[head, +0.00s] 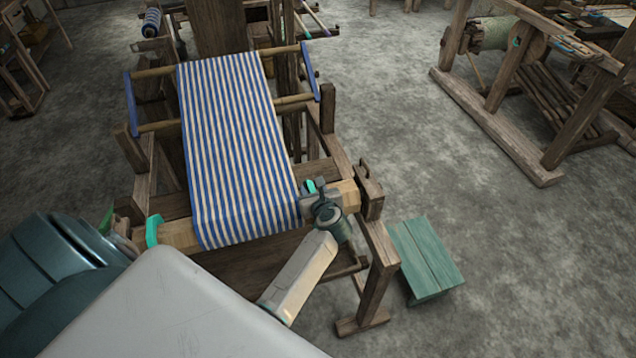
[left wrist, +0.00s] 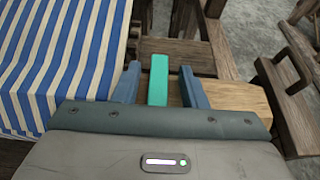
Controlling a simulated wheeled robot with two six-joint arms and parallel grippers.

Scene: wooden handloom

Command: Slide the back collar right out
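A teal collar (head: 310,186) sits on the wooden beam (head: 346,192) just right of the striped cloth (head: 236,150). My left gripper (head: 316,190) is over the right end of this beam, at that collar. In the left wrist view, the teal collar (left wrist: 158,80) stands between the two blue-grey fingers (left wrist: 160,84). A gap shows on each side of it, so the gripper is open around the collar. A second teal collar (head: 153,231) is at the left end of the beam, beyond the cloth's left edge. My right gripper is not in view.
The beam's right end meets a wooden loom post (head: 370,190). A green stool (head: 425,258) stands on the floor right of the loom. Another loom frame (head: 500,120) stands farther right. The floor between them is clear.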

